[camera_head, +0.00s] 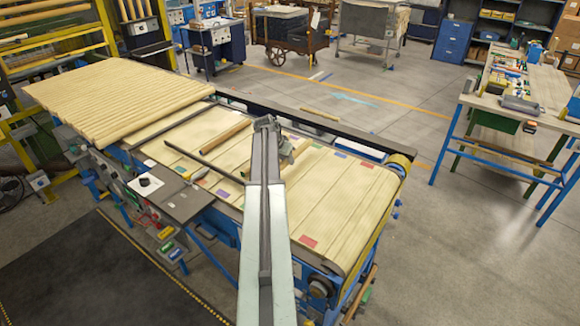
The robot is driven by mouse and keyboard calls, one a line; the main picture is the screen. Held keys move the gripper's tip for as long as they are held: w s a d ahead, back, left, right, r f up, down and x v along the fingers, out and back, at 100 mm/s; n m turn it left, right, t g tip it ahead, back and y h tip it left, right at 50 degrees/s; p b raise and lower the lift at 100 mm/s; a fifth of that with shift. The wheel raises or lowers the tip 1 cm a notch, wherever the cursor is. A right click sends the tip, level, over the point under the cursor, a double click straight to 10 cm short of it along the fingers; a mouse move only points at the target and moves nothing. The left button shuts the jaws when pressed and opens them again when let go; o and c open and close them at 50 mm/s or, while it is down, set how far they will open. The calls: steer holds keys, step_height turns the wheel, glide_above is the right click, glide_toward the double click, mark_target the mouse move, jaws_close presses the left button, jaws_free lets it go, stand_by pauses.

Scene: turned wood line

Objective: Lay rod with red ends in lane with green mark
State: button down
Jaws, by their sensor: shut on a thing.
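My gripper (287,155) is at the end of my arm, over the middle of the pale slatted bed. It is shut on a short tan wooden piece (296,153), mostly hidden behind my arm. I cannot make out red ends on it. The bed (335,200) has lanes with small coloured marks: a red mark (308,241) at the near side, a purple mark (223,194) left of my arm, and a blue mark (340,155) at the far side.
A brown rod (226,136) lies on the bed left of my gripper, near a dark bar (184,154). Many pale rods (120,95) lie side by side at the left. A dark rail (310,120) runs along the far edge, with another rod (320,113) beyond it.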

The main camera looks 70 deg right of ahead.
steer(key=shift+s+d, duration=0.15)
steer(key=shift+d, duration=0.55)
steer(key=f+b, duration=0.2)
steer(key=d+f+b, duration=0.1)
steer(key=f+b, duration=0.1)
steer(key=shift+s+f, duration=0.1)
steer(key=shift+s, duration=0.05)
steer(key=shift+r, duration=0.25)
steer(key=shift+f, duration=0.2)
steer(key=c, duration=1.1)
jaws_free()
steer(key=shift+r, duration=0.1)
